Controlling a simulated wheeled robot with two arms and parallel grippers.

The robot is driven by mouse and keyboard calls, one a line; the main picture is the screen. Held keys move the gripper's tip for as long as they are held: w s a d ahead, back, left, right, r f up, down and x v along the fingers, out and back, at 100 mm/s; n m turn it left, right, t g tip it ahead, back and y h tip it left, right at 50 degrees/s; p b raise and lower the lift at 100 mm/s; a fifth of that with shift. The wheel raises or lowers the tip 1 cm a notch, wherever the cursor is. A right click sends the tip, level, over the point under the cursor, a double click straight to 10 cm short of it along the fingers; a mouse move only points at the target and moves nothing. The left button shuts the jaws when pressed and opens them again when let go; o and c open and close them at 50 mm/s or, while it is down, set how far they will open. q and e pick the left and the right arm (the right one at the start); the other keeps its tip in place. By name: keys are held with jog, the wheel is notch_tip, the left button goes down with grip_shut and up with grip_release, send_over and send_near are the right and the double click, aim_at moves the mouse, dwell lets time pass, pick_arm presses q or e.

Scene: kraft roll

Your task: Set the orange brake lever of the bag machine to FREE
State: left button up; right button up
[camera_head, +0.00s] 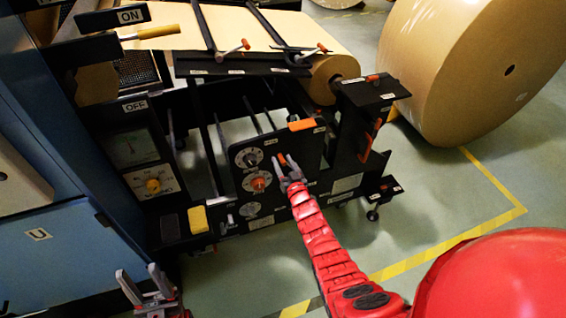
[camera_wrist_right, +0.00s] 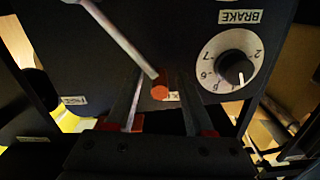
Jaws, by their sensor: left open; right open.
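The brake lever is a grey rod with an orange tip (camera_wrist_right: 159,88) on the bag machine's dark side panel (camera_head: 270,150). In the right wrist view the rod slants from the upper left down to the tip. My right gripper (camera_head: 287,165) is open at this panel, its fingers on either side of the orange tip (camera_head: 282,158). I cannot tell whether a finger touches it. A small label beside the tip is partly hidden by the gripper; another label (camera_wrist_right: 74,100) to the left is unreadable. My left gripper (camera_head: 140,272) is open and empty at the lower left.
A dial marked BRAKE (camera_wrist_right: 230,62) is close to the right finger in the wrist view. Dials (camera_head: 257,182) and a yellow block (camera_head: 198,219) are left of my right gripper. A large kraft roll (camera_head: 460,60) stands at the upper right.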

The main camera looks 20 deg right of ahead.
jog(key=c, duration=0.8)
grip_shut()
jog(key=shift+a+f, duration=0.1)
jog(key=shift+a, duration=0.1)
dwell(0.3)
